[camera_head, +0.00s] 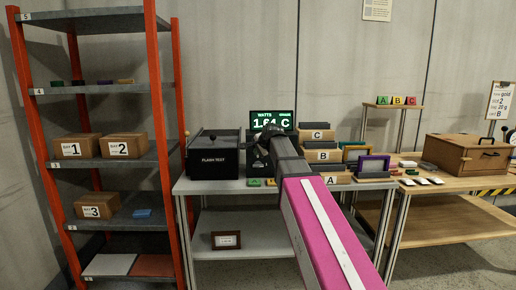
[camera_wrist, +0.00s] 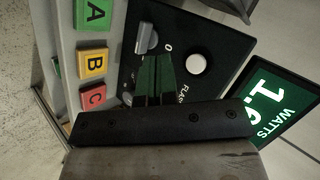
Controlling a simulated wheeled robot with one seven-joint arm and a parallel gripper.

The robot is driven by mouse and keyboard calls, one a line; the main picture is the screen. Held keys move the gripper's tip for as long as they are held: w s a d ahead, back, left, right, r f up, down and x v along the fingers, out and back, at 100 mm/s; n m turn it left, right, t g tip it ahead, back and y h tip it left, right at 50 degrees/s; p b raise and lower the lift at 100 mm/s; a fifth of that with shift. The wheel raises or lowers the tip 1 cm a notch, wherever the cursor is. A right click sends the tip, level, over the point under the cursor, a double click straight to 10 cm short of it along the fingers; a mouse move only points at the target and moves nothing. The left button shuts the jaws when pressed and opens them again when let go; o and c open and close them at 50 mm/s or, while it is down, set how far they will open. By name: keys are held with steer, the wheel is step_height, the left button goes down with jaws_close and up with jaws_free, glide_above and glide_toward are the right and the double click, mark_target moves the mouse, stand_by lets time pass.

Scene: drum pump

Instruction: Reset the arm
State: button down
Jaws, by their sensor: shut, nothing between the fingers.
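My gripper (camera_head: 262,152) is at the front of the grey table (camera_head: 230,187), in front of the green WATTS display (camera_head: 272,121). In the wrist view my gripper (camera_wrist: 157,75) is shut and empty, over a black panel with a knob (camera_wrist: 147,38) near a 0 mark and a white round button (camera_wrist: 196,63). The fingers appear close to the knob; I cannot tell whether they touch it. My arm stretches from the lower right of the head view to the table. The display also shows in the wrist view (camera_wrist: 268,108), partly cut off.
Boxes A, B and C (camera_head: 317,135) stand right. An orange shelf (camera_head: 160,100) is left; a wooden table is right.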

steer(key=s+d+f+n+g+h, duration=0.1)
steer(key=s+d+f+n+g, duration=0.2)
steer(key=s+f, duration=0.7)
steer(key=s+d+f+n+g+h, duration=0.1)
steer(key=s+d+f+n+g, duration=0.2)
steer(key=s+f, duration=0.7)
steer(key=s+d+f+n+g+h, duration=0.1)
steer(key=s+d+f+n+g, duration=0.2)
steer(key=s+f, duration=0.7)
step_height(320, 180, down, 11)
steer(key=shift+r+n+h, duration=0.2)
steer(key=shift+n+h, duration=0.1)
steer(key=shift+n, duration=0.9)
